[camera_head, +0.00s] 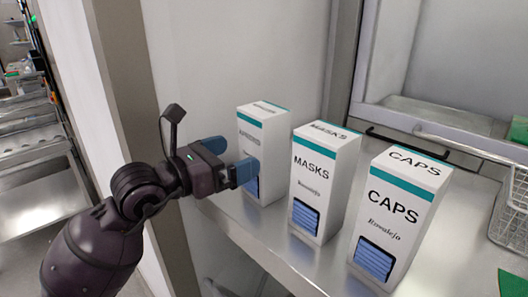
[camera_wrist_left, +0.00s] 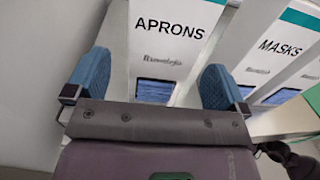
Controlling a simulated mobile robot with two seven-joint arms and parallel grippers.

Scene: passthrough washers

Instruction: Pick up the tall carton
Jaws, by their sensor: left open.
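Three tall white cartons with teal bands stand upright in a row on a steel shelf. The APRONS carton (camera_head: 275,150) is leftmost, the MASKS carton (camera_head: 322,185) is in the middle and the CAPS carton (camera_head: 397,215) is on the right. My left gripper (camera_head: 230,158) is open in front of the APRONS carton, its blue fingers pointing towards it. In the left wrist view, the APRONS carton (camera_wrist_left: 168,40) lies ahead between the two spread fingers (camera_wrist_left: 155,85). Whether a finger touches it I cannot tell. The MASKS carton (camera_wrist_left: 278,55) is just right of the right finger.
The steel shelf (camera_head: 285,262) runs along a wall, its front edge below the cartons. A wire basket (camera_head: 510,215) stands at the right, beyond the CAPS carton. A metal post (camera_head: 125,60) rises at the left. Narrow gaps separate the cartons.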

